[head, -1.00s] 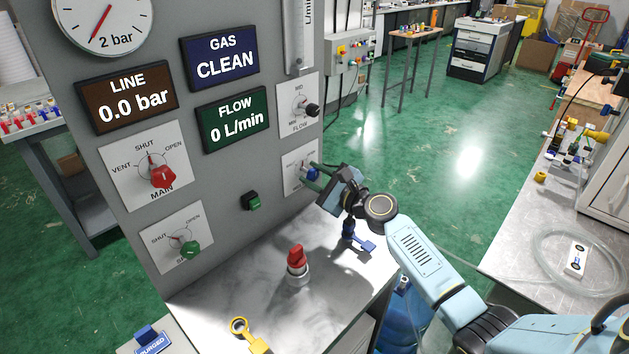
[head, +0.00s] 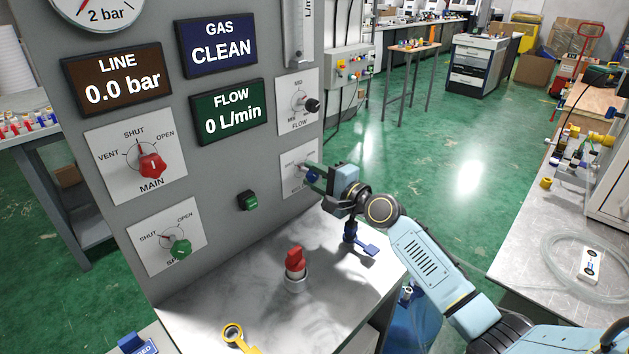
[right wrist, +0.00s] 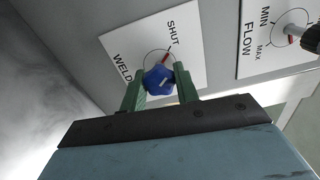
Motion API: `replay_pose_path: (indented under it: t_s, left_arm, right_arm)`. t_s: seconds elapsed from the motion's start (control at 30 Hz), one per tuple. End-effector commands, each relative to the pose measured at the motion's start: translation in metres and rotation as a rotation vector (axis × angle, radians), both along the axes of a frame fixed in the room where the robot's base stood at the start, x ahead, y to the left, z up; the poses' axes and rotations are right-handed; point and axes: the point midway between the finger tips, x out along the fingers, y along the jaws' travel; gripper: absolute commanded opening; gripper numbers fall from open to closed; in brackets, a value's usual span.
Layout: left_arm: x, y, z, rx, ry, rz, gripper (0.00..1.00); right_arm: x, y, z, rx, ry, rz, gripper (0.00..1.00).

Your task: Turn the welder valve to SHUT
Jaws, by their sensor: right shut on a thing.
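The welder valve's blue knob (right wrist: 158,80) sits on a white plate (right wrist: 143,45) on the grey panel. In the right wrist view its red pointer lies toward the SHUT mark; the lettering by the other side is partly hidden. My right gripper (right wrist: 160,77) is shut on the knob, with a green finger on each side. In the head view the blue knob (head: 312,174) is partly covered by my right gripper (head: 315,172), and its plate (head: 293,161) shows only in part. My left gripper is not in view.
The FLOW knob (head: 312,105) is just above on the panel. A red MAIN knob (head: 152,167) and a green knob (head: 181,247) are at left.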

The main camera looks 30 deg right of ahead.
Motion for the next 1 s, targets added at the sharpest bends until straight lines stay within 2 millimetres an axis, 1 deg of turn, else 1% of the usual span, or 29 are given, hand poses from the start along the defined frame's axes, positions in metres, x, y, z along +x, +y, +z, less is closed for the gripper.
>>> replay_pose_path:
  t_s: [0.03,0.3,0.77,0.8,0.93,0.97,1.0]
  left_arm:
    - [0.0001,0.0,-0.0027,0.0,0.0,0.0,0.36]
    - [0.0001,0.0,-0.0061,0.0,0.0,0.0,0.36]
    - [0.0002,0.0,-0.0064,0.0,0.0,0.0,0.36]
    - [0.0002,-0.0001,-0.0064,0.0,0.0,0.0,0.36]
    - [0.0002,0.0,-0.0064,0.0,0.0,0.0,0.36]
    - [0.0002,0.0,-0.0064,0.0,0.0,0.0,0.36]
    - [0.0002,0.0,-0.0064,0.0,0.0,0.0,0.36]
  right_arm:
    - [-0.0002,-0.0001,-0.0021,-0.021,-0.005,0.0,0.08]
    - [-0.0002,0.0,-0.0012,-0.088,-0.028,0.0,0.08]
    - [-0.0001,0.0,-0.0007,-0.1,-0.033,0.0,0.08]
    - [-0.0001,0.0,-0.0008,-0.1,-0.033,0.001,0.33]
    - [-0.0001,0.0,-0.0006,-0.099,-0.032,0.0,0.5]
    - [-0.0001,0.0,-0.0006,-0.099,-0.032,0.0,0.52]
    - [-0.0001,0.0,-0.0005,-0.099,-0.032,0.0,0.52]
